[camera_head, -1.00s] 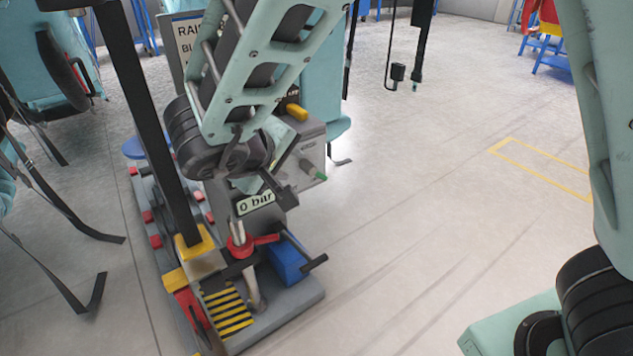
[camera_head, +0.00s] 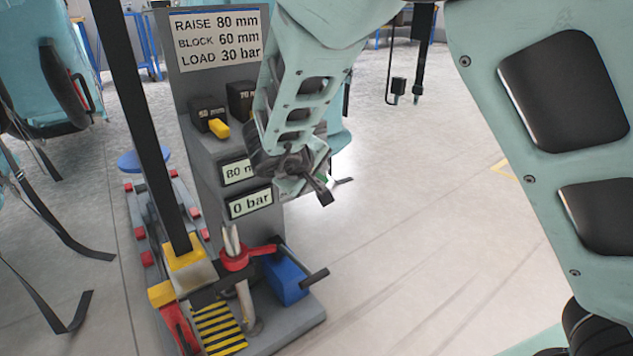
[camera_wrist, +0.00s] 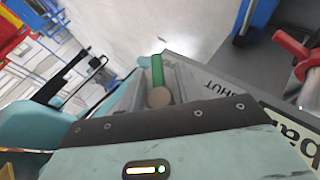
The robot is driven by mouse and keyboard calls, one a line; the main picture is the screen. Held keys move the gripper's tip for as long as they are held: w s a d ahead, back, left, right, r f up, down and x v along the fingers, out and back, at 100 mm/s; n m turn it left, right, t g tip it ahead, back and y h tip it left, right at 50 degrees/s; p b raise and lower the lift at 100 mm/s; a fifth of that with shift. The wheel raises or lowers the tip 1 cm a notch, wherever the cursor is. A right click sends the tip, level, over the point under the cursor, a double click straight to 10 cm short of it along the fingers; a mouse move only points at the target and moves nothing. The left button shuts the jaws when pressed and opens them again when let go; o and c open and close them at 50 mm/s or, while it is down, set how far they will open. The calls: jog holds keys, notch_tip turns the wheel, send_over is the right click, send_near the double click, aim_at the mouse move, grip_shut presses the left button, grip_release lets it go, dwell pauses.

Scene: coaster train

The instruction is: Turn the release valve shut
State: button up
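The release valve's green handle (camera_wrist: 157,70) shows in the wrist view, with a tan round end (camera_wrist: 158,98) close to my gripper. It sticks out from a grey housing (camera_wrist: 195,75) bearing the word SHUT, seen upside down. My gripper (camera_wrist: 160,88) is open, its grey fingers on either side of the handle; whether they touch it is hard to tell. In the head view my gripper (camera_head: 312,190) is beside the right side of the grey stand (camera_head: 215,165), and it and the arm hide the valve.
A red-collared pump part (camera_head: 235,258) with a black lever stands below the "0 bar" display (camera_head: 250,203). A blue block (camera_head: 287,278) sits beside it. A black post (camera_head: 140,120) rises at left. The floor (camera_head: 420,220) to the right is clear.

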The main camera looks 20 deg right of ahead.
jog(key=shift+w+d+f, duration=0.15)
grip_shut()
jog(key=c, duration=0.7)
grip_release()
